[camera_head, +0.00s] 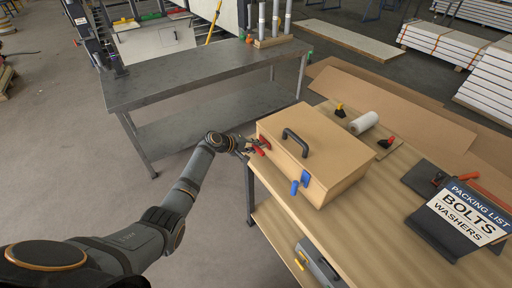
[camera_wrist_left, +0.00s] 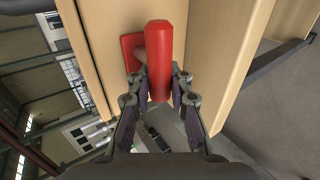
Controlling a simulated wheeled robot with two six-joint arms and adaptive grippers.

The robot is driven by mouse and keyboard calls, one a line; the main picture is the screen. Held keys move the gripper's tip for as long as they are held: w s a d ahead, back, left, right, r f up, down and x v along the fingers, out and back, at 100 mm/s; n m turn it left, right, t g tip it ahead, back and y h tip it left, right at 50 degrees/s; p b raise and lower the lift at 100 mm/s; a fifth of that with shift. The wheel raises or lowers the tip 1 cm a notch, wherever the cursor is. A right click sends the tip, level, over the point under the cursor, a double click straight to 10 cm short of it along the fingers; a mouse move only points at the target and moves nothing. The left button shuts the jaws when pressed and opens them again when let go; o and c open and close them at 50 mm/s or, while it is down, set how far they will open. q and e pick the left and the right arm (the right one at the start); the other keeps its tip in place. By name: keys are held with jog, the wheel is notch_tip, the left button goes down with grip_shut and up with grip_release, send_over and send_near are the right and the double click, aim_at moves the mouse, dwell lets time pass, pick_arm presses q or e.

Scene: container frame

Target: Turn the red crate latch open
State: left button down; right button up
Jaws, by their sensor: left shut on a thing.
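The wooden crate (camera_head: 310,152) stands on the wooden workbench, its lid down, with a black handle (camera_head: 295,142) on top. The red latch (camera_head: 265,141) is on the left part of the crate's front side. In the left wrist view the red latch lever (camera_wrist_left: 160,60) stands out in front of its red base plate (camera_wrist_left: 131,52). My left gripper (camera_head: 250,148) is at the red latch; in the left wrist view its two fingers (camera_wrist_left: 160,88) are shut on the lever from both sides. A blue latch (camera_head: 302,182) is on the same side, further right. My right gripper is not in view.
The workbench (camera_head: 345,240) also holds a white roll (camera_head: 363,123), small clamps and a packing-list sign (camera_head: 466,212). A grey metal table (camera_head: 200,75) stands behind my left arm. Floor between the tables is clear.

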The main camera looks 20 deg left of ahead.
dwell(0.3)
pick_arm(q)
jog(key=c, duration=1.2)
grip_release()
jog(key=shift+s+a, duration=0.1)
jog(key=shift+r, duration=0.1)
jog(key=v, duration=1.2)
jog(key=shift+a, duration=0.1)
